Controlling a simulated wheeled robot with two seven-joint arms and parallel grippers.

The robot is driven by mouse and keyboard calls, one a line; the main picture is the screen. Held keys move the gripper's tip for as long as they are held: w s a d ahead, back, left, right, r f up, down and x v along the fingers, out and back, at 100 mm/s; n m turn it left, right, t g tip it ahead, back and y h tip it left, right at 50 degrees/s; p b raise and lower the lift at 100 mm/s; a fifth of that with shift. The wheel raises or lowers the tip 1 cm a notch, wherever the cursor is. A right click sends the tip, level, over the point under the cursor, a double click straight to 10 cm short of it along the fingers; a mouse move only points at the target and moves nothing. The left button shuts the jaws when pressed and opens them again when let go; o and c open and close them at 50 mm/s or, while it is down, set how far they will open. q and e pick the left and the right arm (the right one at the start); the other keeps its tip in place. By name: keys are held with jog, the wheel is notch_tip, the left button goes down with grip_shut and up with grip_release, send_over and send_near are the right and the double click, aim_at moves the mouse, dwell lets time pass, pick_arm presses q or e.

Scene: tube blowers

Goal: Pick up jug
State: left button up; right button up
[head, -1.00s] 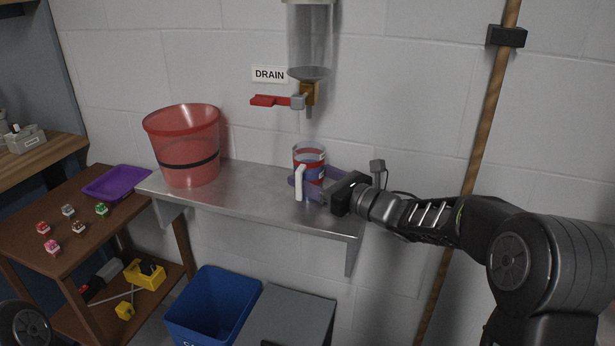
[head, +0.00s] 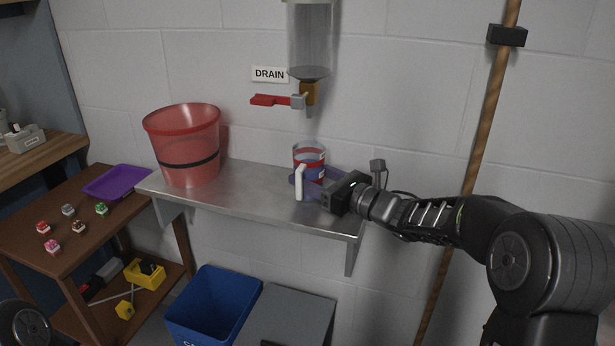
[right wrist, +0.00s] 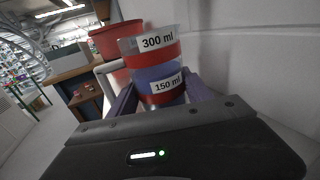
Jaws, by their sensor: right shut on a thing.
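The jug (head: 309,157) is clear with red and blue bands and a white handle facing the front left. It is upright at the right part of the metal shelf, below the drain nozzle. In the right wrist view the jug (right wrist: 158,62) shows labels reading 300 ml and 150 ml. My right gripper (head: 311,184) comes in from the right and is shut on the jug, with its purple fingers on either side of the body. In the right wrist view the fingers (right wrist: 160,98) flank the jug's lower part. I cannot tell whether the jug's base touches the shelf. My left gripper is not in view.
A red bucket (head: 186,133) stands on the metal shelf (head: 242,190), left of the jug. A clear cylinder (head: 309,45) with a red valve handle (head: 268,100) hangs above. A blue bin (head: 212,305) is below. A wooden pole (head: 481,140) stands at right.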

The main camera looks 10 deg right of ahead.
aim_at(321, 165)
jog(key=shift+c, duration=0.7)
jog(key=shift+r, duration=0.15)
jog(key=shift+r, duration=0.5)
jog(key=shift+s+d+r, duration=0.15)
jog(key=shift+r, duration=0.45)
jog(key=shift+s+d+r, duration=0.1)
jog(key=shift+r, duration=0.5)
jog(key=b+v, duration=0.1)
jog(key=v, duration=1.6)
jog(key=shift+s, duration=0.2)
